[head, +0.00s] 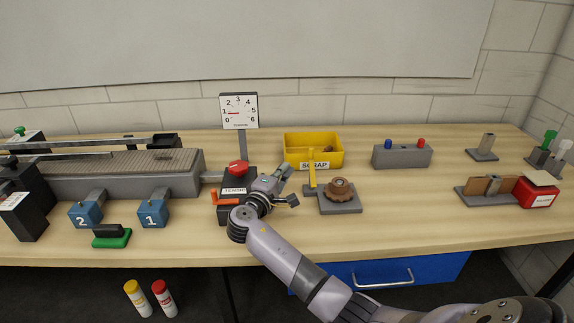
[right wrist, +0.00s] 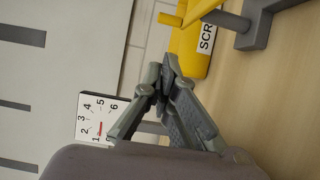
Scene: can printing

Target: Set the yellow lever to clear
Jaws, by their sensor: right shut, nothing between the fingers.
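The yellow lever (head: 312,171) stands roughly upright on a grey base (head: 341,206), in front of the yellow scrap bin. A yellow bar of it (right wrist: 229,20) shows at the top of the right wrist view, by a grey block. Any "clear" marking is not readable. My right gripper (head: 286,186) is just left of the lever, apart from it, over the table. In the right wrist view its fingers (right wrist: 168,76) are shut with nothing between them. My left gripper is not in view.
A brown toothed knob (head: 341,189) is on the lever's base. The scrap bin (head: 327,143) stands behind. A dark box with a red knob (head: 237,168) and an orange handle (head: 226,198) are close left of my gripper. A dial (head: 239,109) rises behind it.

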